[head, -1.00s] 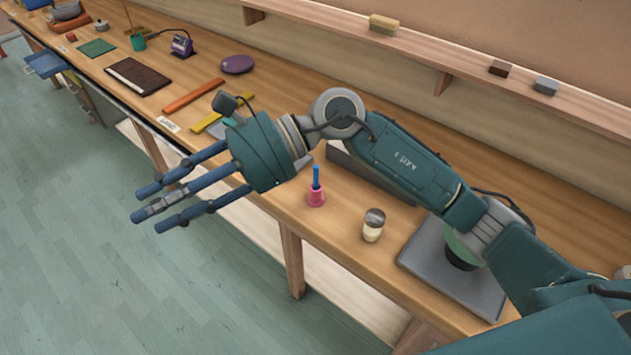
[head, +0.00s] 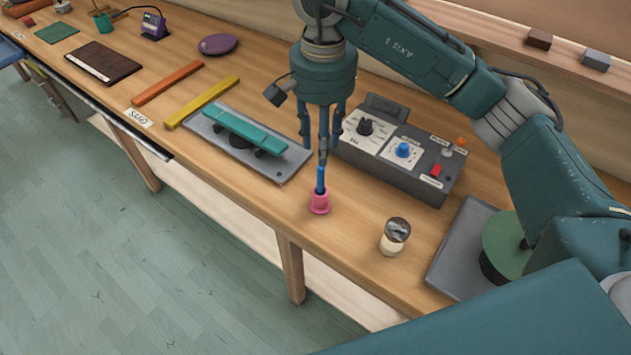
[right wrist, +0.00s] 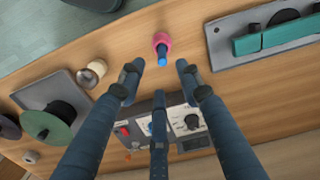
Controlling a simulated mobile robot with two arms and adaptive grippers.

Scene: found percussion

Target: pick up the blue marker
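The blue marker (head: 320,181) stands upright in a small pink cup (head: 320,204) near the front edge of the workbench. In the right wrist view the marker (right wrist: 162,61) and the pink cup (right wrist: 161,41) show just beyond the fingertips. My right gripper (head: 322,142) points down above the marker. Its fingers are spread and nothing is between them; in the right wrist view the gripper (right wrist: 159,77) also shows open. In the head view one finger overlaps the marker's upper part. My left gripper is not in view.
A grey control box (head: 400,155) with knobs stands behind the cup. A jar (head: 395,236) stands to the right, beside a grey plate with a green disc (head: 505,245). A teal bar (head: 235,128) on a grey base lies to the left.

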